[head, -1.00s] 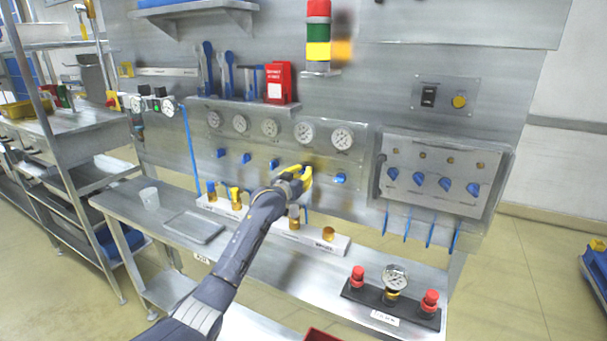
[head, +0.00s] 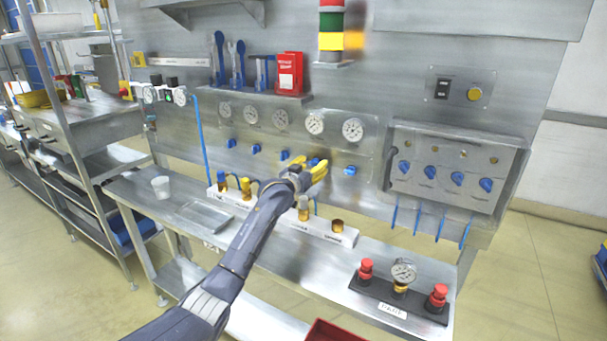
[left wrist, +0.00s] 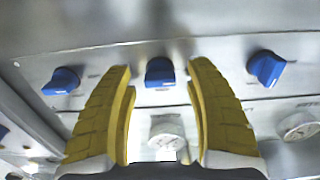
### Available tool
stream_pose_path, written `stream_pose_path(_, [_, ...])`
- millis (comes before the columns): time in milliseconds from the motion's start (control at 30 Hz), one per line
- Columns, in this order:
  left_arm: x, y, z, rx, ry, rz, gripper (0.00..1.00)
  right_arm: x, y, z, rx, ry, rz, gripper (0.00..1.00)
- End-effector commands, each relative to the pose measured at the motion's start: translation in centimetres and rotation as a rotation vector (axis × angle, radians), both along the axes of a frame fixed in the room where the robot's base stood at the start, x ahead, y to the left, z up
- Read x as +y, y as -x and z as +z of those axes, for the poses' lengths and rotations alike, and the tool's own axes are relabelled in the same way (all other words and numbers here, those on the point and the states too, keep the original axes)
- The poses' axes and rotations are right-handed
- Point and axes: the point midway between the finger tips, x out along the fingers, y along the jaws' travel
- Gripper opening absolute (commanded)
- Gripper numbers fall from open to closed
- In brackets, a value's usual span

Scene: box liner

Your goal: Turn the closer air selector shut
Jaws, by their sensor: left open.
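A row of blue selector knobs runs under the gauges on the steel back panel. My left gripper (head: 318,171) reaches in at the fourth knob from the left and partly hides it. In the left wrist view, the gripper's yellow fingers (left wrist: 160,115) are open, one on each side of a blue knob (left wrist: 159,72). I cannot tell whether the fingers touch it. Neighbouring blue knobs show to the left (left wrist: 62,81) and right (left wrist: 267,67). The rightmost knob (head: 350,170) of the row is clear of the gripper. Which knob is the air selector cannot be read.
Several gauges (head: 314,123) sit above the row. A separate panel (head: 455,150) at the right carries more blue knobs. Brass fittings (head: 337,225) stand on the white block below my arm. A black base with red knobs (head: 437,297) and a gauge sits at the bench's front right.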

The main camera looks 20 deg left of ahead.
Motion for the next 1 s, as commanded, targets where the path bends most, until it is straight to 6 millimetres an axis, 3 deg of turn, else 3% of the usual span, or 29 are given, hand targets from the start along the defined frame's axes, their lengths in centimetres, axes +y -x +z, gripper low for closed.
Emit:
stream_pose_path(600, [1.6,8.7,0.0,-0.001,0.000,0.000,0.54,0.1,0.0,0.0,0.000,-0.001,0.000,0.44])
stream_pose_path(1000, [2.0,10.9,0.0,0.000,0.001,0.001,0.54,0.1,0.0,0.0,0.000,-0.001,0.000,0.44])
